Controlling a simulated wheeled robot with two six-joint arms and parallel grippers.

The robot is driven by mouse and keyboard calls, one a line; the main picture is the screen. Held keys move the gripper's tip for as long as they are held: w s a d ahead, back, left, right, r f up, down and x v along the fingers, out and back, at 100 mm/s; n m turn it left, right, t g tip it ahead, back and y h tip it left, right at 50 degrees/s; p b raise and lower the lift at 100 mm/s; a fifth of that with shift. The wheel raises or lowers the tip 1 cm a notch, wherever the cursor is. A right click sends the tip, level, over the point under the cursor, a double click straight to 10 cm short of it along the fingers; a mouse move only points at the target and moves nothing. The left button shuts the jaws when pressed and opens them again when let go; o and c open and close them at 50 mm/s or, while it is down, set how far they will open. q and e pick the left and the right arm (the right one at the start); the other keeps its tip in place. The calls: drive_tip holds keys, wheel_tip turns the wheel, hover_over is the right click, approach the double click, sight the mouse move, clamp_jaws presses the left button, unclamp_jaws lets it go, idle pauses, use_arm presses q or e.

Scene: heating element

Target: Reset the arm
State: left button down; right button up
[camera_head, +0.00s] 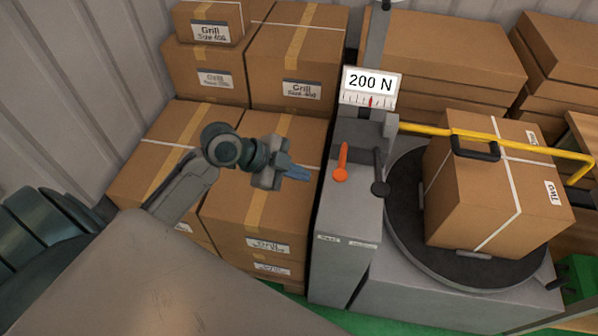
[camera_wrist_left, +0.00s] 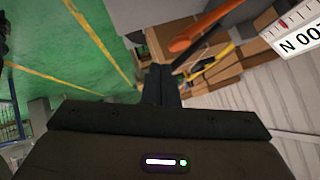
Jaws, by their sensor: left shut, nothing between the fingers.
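A grey machine (camera_head: 345,235) stands at centre right with a sign (camera_head: 371,88) reading 200 N. A yellow arm (camera_head: 480,137) reaches from it to the right, across the strapped box (camera_head: 490,195) on the dark round turntable (camera_head: 400,215). An orange lever (camera_head: 342,160) and a black-knobbed lever (camera_head: 379,172) are on the machine's front. My left gripper (camera_head: 299,174) is shut and empty, left of the orange lever and apart from it. In the left wrist view its shut fingers (camera_wrist_left: 158,85) point toward the orange lever (camera_wrist_left: 195,38). My right gripper is out of view.
Stacked cardboard boxes (camera_head: 285,65) fill the left and back, close behind and below my left gripper. More boxes (camera_head: 440,50) stand behind the turntable. A corrugated wall (camera_head: 60,80) is at the left. Green floor (camera_wrist_left: 60,50) shows in the left wrist view.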

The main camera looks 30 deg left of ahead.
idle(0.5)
use_arm(q)
drive_tip(key=s+a+f+n+g+y, duration=0.1)
drive_tip(key=s+a+f+n+y, duration=0.1)
drive_tip(key=s+f+n+y, duration=0.4)
drive_tip(key=s+a+f+n+g+y, duration=0.25)
drive_tip(key=s+f+n, duration=0.45)
drive_tip(key=s+n, duration=0.45)
wheel_tip(320, 180, down, 30)
drive_tip(key=s+a+m, duration=0.2)
drive_tip(key=a, duration=0.1)
drive_tip(key=s+f+g+b, duration=0.1)
drive_tip(key=s+f, duration=1.7)
drive_tip(key=f, duration=0.1)
drive_tip(key=shift+a+f+n, duration=0.25)
drive_tip(key=shift+a+n, duration=0.1)
drive_tip(key=shift+a, duration=0.05)
